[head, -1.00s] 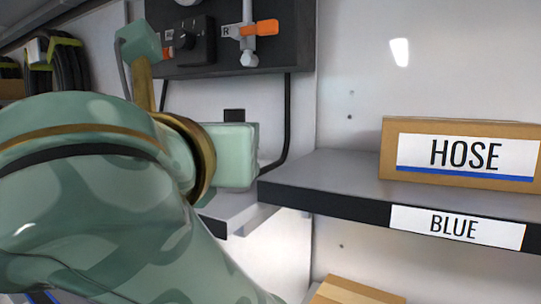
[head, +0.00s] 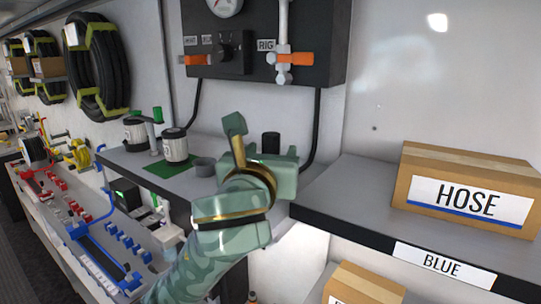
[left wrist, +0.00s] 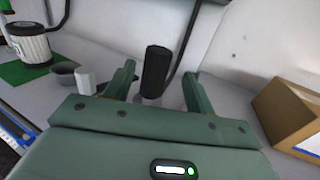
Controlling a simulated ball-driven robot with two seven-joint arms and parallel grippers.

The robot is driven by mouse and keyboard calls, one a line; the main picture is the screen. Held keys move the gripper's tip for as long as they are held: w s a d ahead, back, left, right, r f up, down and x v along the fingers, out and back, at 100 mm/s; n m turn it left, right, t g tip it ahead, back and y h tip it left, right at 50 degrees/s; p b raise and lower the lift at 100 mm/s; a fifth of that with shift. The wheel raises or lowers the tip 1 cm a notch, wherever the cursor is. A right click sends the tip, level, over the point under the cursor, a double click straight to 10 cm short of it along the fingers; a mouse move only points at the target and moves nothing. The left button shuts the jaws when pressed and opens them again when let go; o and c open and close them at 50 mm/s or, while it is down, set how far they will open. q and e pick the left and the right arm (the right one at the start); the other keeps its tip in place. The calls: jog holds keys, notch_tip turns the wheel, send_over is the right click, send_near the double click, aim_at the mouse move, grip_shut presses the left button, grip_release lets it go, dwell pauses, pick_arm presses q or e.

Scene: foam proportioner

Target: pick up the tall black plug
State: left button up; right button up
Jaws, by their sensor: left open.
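The tall black plug (head: 270,143) stands upright on the grey shelf, beyond my left gripper (head: 275,162) in the head view; its lower part is hidden there. In the left wrist view the black plug (left wrist: 156,70) appears between the two green fingers, with a paler grey piece at its foot. My left gripper (left wrist: 159,75) is open and empty, with a gap visible on both sides of the plug. I cannot tell whether the fingertips reach as far as the plug. My right gripper is not in view.
A cardboard HOSE box (head: 467,190) sits on the right shelf. A grey cup (head: 205,166) and white canisters (head: 174,146) with a green mat (head: 168,169) are left of the gripper. A dark control panel (head: 262,50) with orange handles hangs above; a black cable runs down the wall.

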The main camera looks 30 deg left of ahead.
pick_arm(q)
jog(key=x, duration=0.3)
jog(key=a+p+x, duration=0.1)
jog(key=x, duration=0.1)
jog(key=shift+f, duration=0.35)
jog(key=shift+w, duration=0.2)
jog(key=shift+d, duration=0.1)
jog(key=c, duration=1.1)
